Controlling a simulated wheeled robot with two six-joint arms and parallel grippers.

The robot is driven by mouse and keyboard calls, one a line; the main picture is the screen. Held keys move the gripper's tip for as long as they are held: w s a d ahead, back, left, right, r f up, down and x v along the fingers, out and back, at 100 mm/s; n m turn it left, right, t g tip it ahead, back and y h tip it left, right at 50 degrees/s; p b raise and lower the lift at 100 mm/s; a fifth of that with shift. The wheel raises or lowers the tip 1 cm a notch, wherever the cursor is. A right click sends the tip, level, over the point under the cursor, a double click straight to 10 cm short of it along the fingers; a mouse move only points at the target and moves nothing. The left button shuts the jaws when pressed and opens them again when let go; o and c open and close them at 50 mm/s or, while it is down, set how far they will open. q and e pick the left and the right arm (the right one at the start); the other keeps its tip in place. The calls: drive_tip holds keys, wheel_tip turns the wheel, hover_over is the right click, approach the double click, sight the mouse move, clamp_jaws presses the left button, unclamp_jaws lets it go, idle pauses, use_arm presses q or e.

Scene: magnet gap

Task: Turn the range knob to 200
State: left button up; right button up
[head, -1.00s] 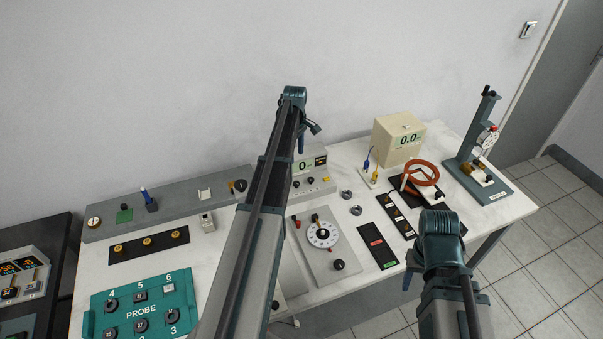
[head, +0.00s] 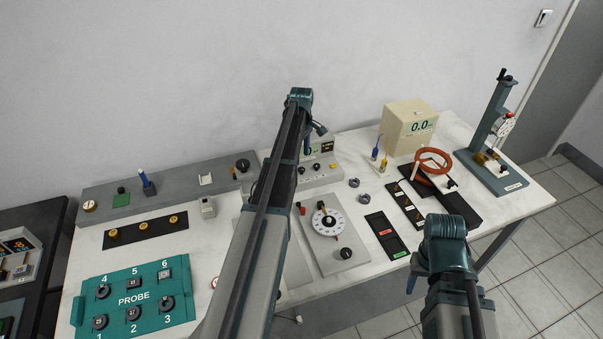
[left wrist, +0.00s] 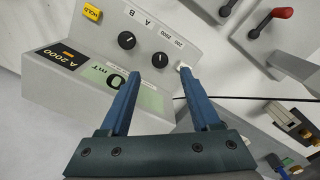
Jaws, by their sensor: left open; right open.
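A second black knob (left wrist: 127,40) is labelled A B. My left gripper (left wrist: 158,75) is open, its two blue fingers either side of the range knob's position in the picture, with no visible contact. In the head view the left gripper (head: 307,146) hangs over the meter. My right gripper (head: 411,283) is open near the bench's front edge.
A dial plate (head: 327,222) with a red lever lies in front of the meter. A cream box (head: 408,128) reading 0.0, a red ring (head: 432,160) and a gauge stand (head: 490,135) are to the right. A teal PROBE tray (head: 133,325) is at front left.

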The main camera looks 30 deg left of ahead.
sight(302, 169)
use_arm(q)
wheel_tip(302, 169, down, 6)
drive_tip(key=b, duration=0.4)
drive_tip(key=shift+r+b, duration=0.1)
drive_tip(key=shift+b, duration=0.2)
drive_tip(key=shift+r, duration=0.1)
clamp_jaws()
